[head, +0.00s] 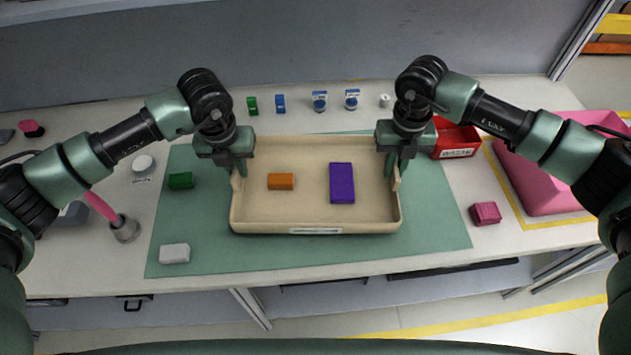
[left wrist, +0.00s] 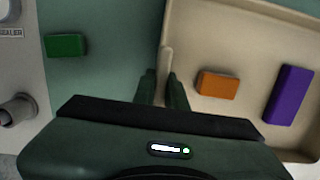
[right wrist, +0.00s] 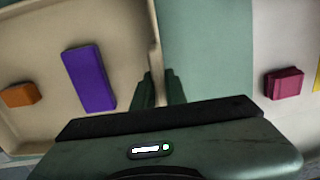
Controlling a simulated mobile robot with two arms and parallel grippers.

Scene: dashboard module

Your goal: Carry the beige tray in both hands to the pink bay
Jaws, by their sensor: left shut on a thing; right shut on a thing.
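The beige tray (head: 312,214) sits on the green mat at the middle of the table. It holds an orange block (head: 281,181) and a purple block (head: 342,183). My left gripper (head: 240,170) is shut on the tray's left wall, which also shows between the fingers in the left wrist view (left wrist: 166,60). My right gripper (head: 393,172) is shut on the tray's right wall, seen in the right wrist view (right wrist: 152,50). I cannot tell whether the tray is lifted. A pink bay (head: 545,175) stands at the far right, bordered by yellow tape.
A red bin (head: 456,140) stands right of the mat, with a crimson block (head: 486,213) in front. A green block (head: 180,181) and a white block (head: 174,253) lie left of the tray. Several small items line the back. A grey holder (head: 125,229) stands at left.

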